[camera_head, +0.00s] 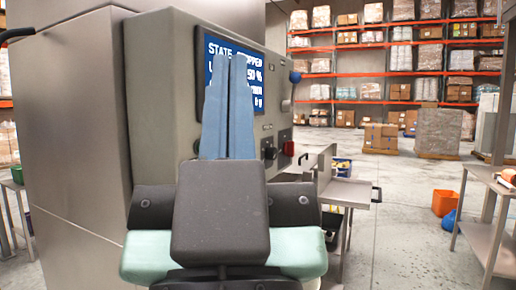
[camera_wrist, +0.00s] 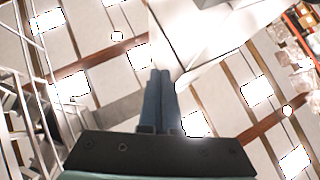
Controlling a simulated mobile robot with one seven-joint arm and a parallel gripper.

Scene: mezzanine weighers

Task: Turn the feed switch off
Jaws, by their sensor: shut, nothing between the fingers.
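A grey control cabinet (camera_head: 160,75) stands in front of me. Its blue screen (camera_head: 207,45) reads "STATE" and a partly hidden word ending in "OPPED". Right of the screen are small buttons, a dark switch or knob (camera_head: 270,153), a red knob (camera_head: 288,148) and a lever with a blue ball (camera_head: 295,77). I cannot tell which is the feed switch; labels are too small to read. My gripper (camera_head: 230,58) points up before the panel, its blue fingers together and empty, hiding part of the screen and panel. In the wrist view my gripper (camera_wrist: 160,72) points toward the ceiling.
A metal cart (camera_head: 348,192) stands right of the cabinet. A steel table (camera_head: 490,240) is at the right edge, with an orange bin (camera_head: 445,203) on the floor near it. Pallet racks (camera_head: 390,60) line the back. The floor (camera_head: 400,235) between cart and table is clear.

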